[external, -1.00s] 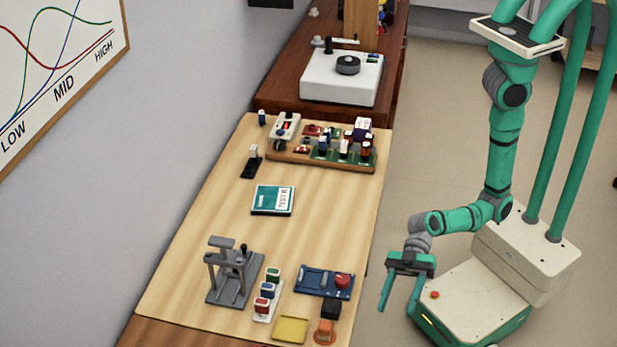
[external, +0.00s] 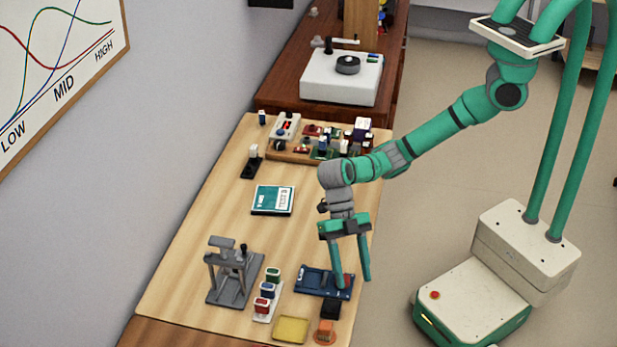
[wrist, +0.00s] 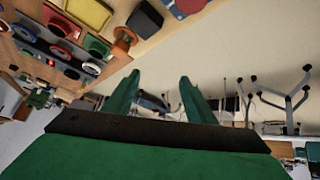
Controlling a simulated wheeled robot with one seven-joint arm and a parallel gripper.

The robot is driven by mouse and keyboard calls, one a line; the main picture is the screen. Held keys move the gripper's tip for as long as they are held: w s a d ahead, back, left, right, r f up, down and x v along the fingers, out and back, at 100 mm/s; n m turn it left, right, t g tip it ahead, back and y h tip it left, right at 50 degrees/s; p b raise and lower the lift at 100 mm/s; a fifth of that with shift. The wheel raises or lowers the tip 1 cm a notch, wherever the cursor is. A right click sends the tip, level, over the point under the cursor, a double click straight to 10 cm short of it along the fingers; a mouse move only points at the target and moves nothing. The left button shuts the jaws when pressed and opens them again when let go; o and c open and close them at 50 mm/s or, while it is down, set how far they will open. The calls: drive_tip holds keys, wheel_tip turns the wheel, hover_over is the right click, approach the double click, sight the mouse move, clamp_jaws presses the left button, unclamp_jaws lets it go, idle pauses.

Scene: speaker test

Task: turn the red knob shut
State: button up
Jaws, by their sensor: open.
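The red knob belongs to a blue plate (external: 310,284) near the table's right edge. In the external view the knob is hidden behind my gripper's fingers. In the wrist view a red round part, which looks like the knob (wrist: 188,6), shows at the top edge, partly cut off. My gripper (external: 352,283) is open and points down, its fingers over the right end of the blue plate. In the wrist view my gripper (wrist: 159,76) has nothing between its fingers. I cannot tell whether a finger touches the knob.
A black block (external: 331,308) and an orange part (external: 325,332) stand just in front of the plate. A yellow tray (external: 291,330), a row of coloured switches (external: 267,291) and a grey stand (external: 233,272) are to the left. Bare wood lies behind the plate.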

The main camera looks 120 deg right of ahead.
drive_tip(key=s+d+r+n+g+h, duration=0.1)
drive_tip(key=s+d+g+h, duration=0.15)
drive_tip(key=d, duration=0.95)
drive_tip(key=shift+h, duration=0.35)
drive_tip(key=x, duration=1)
drive_tip(key=shift+w+a, duration=0.35)
drive_tip(key=shift+a, duration=0.1)
drive_tip(key=c, duration=1)
